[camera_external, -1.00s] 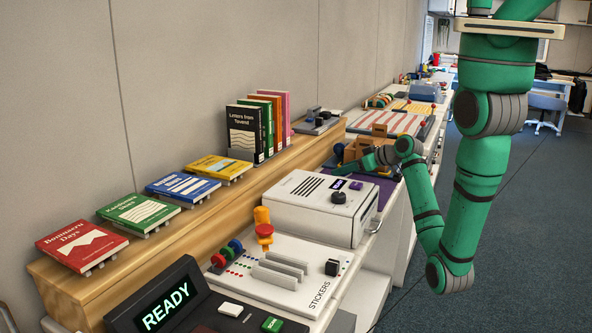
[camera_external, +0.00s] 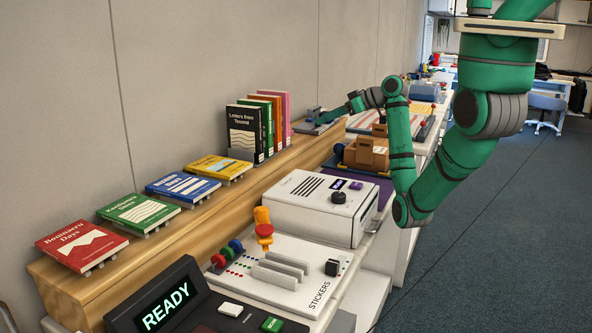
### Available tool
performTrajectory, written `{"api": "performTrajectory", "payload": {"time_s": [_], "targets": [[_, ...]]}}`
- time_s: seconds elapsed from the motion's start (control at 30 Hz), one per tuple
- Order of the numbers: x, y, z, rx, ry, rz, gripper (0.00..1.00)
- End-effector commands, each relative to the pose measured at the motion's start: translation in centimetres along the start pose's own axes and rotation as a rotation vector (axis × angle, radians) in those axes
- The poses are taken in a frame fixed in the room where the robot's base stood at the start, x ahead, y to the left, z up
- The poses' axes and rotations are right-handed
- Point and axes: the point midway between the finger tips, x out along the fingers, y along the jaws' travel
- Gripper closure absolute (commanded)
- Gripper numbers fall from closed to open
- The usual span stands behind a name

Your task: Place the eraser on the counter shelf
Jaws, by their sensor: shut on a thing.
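The counter shelf (camera_external: 255,190) is a long raised wooden ledge along the wall, with books along its top. My gripper (camera_external: 326,117) is over the far end of this shelf, beside a small grey stand (camera_external: 306,127) with dark parts on it. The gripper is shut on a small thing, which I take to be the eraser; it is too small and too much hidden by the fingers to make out. I cannot tell whether it touches the shelf or the stand.
Upright books (camera_external: 243,130) stand just left of my gripper. Flat books on small stands line the near part of the shelf. Below are brown boxes (camera_external: 366,153), a white machine (camera_external: 315,209) and a sticker panel (camera_external: 280,284). Open floor lies to the right.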

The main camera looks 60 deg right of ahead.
Motion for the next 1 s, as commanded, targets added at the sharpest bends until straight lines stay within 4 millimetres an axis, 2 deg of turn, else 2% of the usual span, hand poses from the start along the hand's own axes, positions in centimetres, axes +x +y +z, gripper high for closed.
{"api": "performTrajectory", "payload": {"time_s": [0.03, 0.2, 0.4, 0.83, 1.0], "targets": [[-0.2, 0.2, -1.1, -0.012, -0.001, -0.009, 0.77], [-0.7, 0.4, -3.2, -0.036, -0.01, -0.038, 0.77], [-0.2, 0.8, -3.9, -0.043, -0.015, -0.052, 0.77], [7.8, 5.9, -3.8, -0.042, -0.016, -0.053, 0.77], [10.8, 7.2, -2.0, -0.041, -0.017, -0.052, 0.77]]}}
